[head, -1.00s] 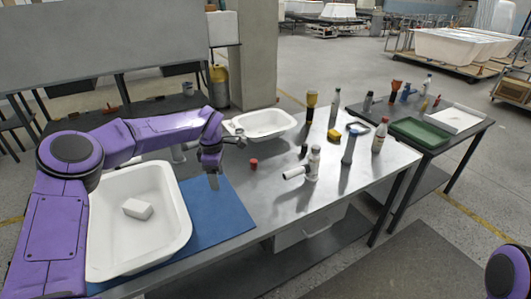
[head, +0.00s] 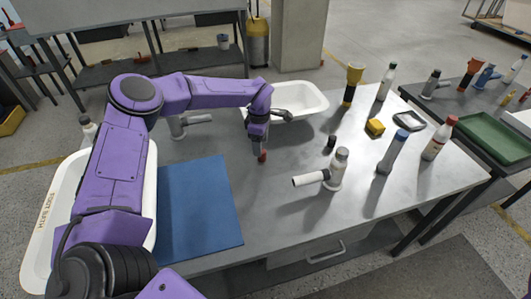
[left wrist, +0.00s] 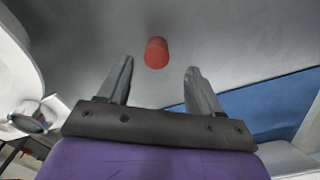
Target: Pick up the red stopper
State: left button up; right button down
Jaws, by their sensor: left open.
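The red stopper (head: 262,156) stands on the grey metal table, just below my left gripper (head: 259,147) in the head view. In the left wrist view the red stopper (left wrist: 156,52) lies just beyond the fingertips, roughly midway between them. My left gripper (left wrist: 158,75) is open and empty, its two grey fingers apart. No contact with the stopper shows. My right gripper is out of view.
A white basin (head: 312,98) is close behind the left gripper. A white-and-grey pipe fitting (head: 335,170) and a small black cylinder (head: 331,141) stand to the right. A blue mat (head: 200,205) lies left, beside the large white tub (head: 50,225).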

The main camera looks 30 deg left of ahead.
aim_at(263, 150)
pick_arm(q)
jog(key=shift+s+a+f+p, duration=0.1)
jog(key=shift+s+f+p, duration=0.15)
jog(key=shift+f+p, duration=0.3)
jog(key=shift+s+a+f+p, duration=0.1)
jog(key=shift+s+f+p, duration=0.15)
jog(key=shift+f+p, duration=0.2)
jog(key=f, duration=0.1)
jog(key=w+f, duration=0.1)
jog(key=f, duration=0.1)
jog(key=w+f, duration=0.1)
jog(key=shift+w+d+f, duration=0.15)
jog(key=shift+w+d, duration=0.05)
jog(key=shift+s, duration=0.15)
jog(key=shift+s+r, duration=0.25)
jog(key=shift+r, duration=0.15)
jog(key=c, duration=0.3)
jog(key=shift+s, duration=0.15)
jog(key=c, duration=0.8)
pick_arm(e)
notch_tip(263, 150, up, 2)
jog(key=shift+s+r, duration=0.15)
